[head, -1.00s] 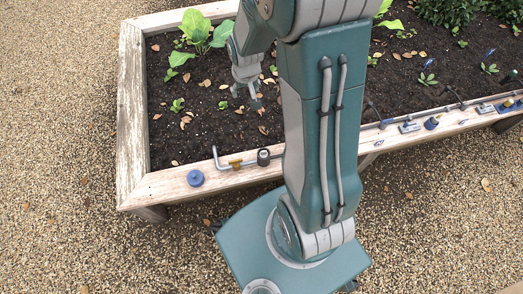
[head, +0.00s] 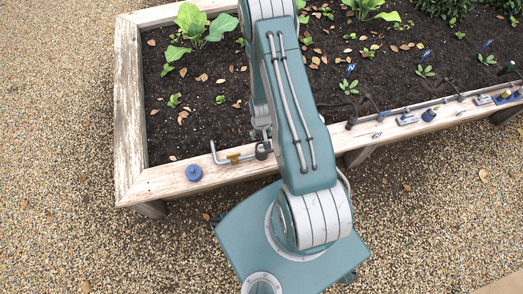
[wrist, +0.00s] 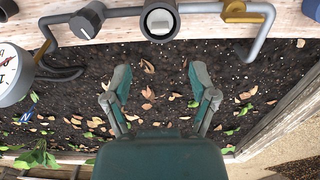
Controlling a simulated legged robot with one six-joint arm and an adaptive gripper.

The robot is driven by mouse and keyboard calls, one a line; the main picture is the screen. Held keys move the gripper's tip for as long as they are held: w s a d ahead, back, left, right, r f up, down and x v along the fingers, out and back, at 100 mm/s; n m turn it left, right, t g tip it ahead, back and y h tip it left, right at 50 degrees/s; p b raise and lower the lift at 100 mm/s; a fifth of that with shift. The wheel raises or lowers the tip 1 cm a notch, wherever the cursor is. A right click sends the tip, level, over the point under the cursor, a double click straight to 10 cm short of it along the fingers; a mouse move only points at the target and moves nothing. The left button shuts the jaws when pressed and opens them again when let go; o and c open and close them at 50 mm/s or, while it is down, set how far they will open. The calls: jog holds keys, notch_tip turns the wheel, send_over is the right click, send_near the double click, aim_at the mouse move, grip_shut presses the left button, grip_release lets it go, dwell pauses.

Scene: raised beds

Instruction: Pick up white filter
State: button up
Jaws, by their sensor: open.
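In the wrist view a pale, whitish piece (wrist: 160,21) sits inside a dark round housing (wrist: 160,35) on the grey pipe. I take it for the white filter, but cannot be sure. The housing also shows in the head view (head: 263,153), where the pale piece cannot be made out. My gripper (wrist: 160,78) is open and empty, its two fingers spread apart over the soil. In the wrist view the housing lies straight beyond the fingertips, centred between them and not touched. In the head view my arm hides most of the gripper.
The pipe (head: 217,155) runs along the bed's wooden edge (head: 150,183). A brass valve (wrist: 240,12), dark knob (wrist: 86,22) and white gauge (wrist: 12,72) are beside the housing. A blue cap (head: 194,172) stands on the edge. Leafy plants (head: 200,30) grow in the soil.

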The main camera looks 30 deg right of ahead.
aim_at(262, 150)
jog(key=shift+s+a+f, duration=0.1)
jog(key=shift+s+f, duration=0.05)
jog(key=shift+f, duration=3.85)
grip_shut()
